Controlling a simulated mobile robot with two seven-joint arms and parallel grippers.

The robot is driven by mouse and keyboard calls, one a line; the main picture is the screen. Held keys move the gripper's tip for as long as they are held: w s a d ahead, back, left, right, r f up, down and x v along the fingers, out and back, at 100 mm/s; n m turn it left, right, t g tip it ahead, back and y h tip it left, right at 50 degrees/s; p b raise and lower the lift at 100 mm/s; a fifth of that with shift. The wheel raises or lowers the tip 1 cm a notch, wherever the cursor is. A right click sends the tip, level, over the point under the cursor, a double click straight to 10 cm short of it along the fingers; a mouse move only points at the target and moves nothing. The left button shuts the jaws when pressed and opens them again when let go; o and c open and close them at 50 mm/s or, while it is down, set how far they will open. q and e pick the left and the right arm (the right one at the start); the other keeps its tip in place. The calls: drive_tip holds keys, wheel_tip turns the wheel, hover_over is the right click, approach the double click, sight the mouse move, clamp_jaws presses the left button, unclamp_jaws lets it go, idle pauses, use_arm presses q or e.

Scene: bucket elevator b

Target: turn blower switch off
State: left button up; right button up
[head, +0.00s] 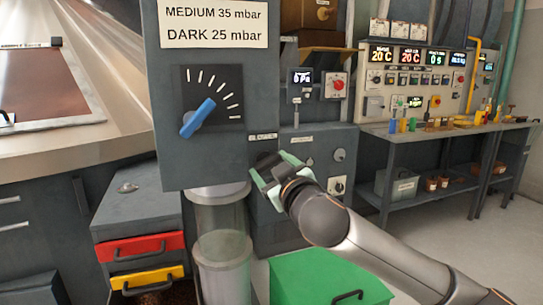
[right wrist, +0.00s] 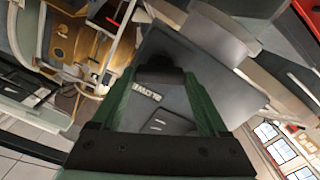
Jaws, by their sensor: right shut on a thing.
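My right gripper (head: 269,168) is at the lower right corner of the grey control panel (head: 225,165), just under a small label whose text is too small to read in the head view. In the right wrist view, its green fingers stand on either side of a dark blower switch (right wrist: 160,75), and the gripper is shut on it. The plate beside the switch carries the lettering "BLOWE", cut off by a finger (right wrist: 205,95). In the head view the fingers mostly hide the switch, so I cannot tell its setting. My left gripper is not in view.
A blue pointer knob (head: 198,118) on a dial sits up and left on the same panel. A clear cylinder (head: 222,245) stands below the panel, and a green bin (head: 325,280) lies below my right arm. A workbench (head: 450,135) with small items stands at the right.

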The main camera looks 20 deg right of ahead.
drive_tip(key=n+p, duration=0.3)
drive_tip(key=shift+r+n+p, duration=0.15)
drive_tip(key=shift+n+p, duration=0.15)
drive_tip(key=shift+n, duration=0.1)
drive_tip(key=shift+n+p, duration=0.9)
drive_tip(key=shift+p, duration=0.1)
drive_tip(key=shift+n+p, duration=0.9)
drive_tip(key=n+p, duration=0.3)
drive_tip(key=shift+n+p, duration=0.35)
drive_tip(key=shift+n, duration=0.05)
drive_tip(key=shift+n+p, duration=0.5)
drive_tip(key=shift+n, duration=0.1)
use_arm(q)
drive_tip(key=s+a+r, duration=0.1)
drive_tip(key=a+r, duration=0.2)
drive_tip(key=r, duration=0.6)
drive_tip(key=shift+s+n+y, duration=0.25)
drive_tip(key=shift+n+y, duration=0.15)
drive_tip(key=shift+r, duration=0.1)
use_arm(e)
drive_tip(key=shift+f+n, duration=0.2)
drive_tip(key=shift+n, duration=0.1)
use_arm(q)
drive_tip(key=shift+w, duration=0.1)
use_arm(e)
drive_tip(key=o, duration=1.2)
